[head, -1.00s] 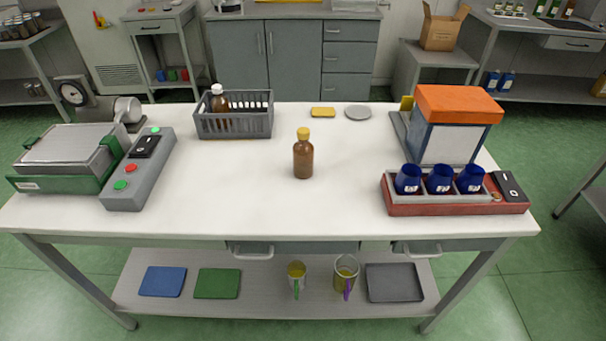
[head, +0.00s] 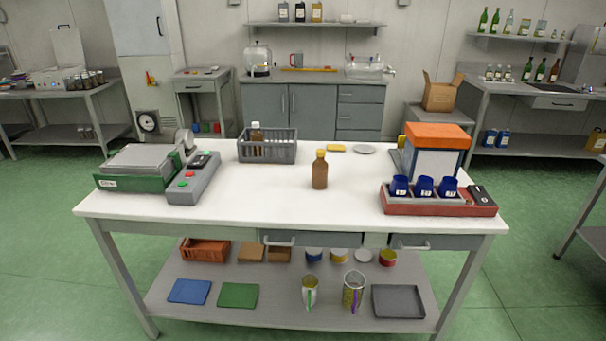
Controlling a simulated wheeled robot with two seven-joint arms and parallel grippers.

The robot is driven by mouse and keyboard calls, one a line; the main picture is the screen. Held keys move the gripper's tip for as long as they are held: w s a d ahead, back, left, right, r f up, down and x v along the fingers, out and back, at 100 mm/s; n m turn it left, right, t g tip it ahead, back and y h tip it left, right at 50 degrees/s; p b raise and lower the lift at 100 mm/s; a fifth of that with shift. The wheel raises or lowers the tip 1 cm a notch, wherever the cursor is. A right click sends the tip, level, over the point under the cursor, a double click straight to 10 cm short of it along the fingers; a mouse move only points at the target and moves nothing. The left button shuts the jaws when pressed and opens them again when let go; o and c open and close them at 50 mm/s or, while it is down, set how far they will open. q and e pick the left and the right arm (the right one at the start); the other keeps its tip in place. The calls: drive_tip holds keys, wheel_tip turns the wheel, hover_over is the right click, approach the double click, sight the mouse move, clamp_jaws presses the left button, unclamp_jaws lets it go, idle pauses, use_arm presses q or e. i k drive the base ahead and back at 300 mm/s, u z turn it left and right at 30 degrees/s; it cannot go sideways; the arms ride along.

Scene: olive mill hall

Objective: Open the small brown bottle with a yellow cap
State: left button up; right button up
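The small brown bottle (head: 320,174) with a yellow cap (head: 321,153) stands upright near the middle of the white table (head: 260,203). The cap sits on the bottle's neck. Nothing touches the bottle and there is clear table around it. Neither of my grippers shows in the head view.
A grey basket (head: 267,150) holding another brown bottle (head: 256,138) stands behind, to the left. A green-based scale (head: 138,168) and a grey button box (head: 195,180) are at left. A red tray (head: 438,207) with blue cups and an orange-topped box (head: 437,138) are at right. The front middle is clear.

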sight(320, 167)
drive_tip(key=u, duration=0.55)
drive_tip(key=i, duration=0.7)
drive_tip(key=u, duration=0.35)
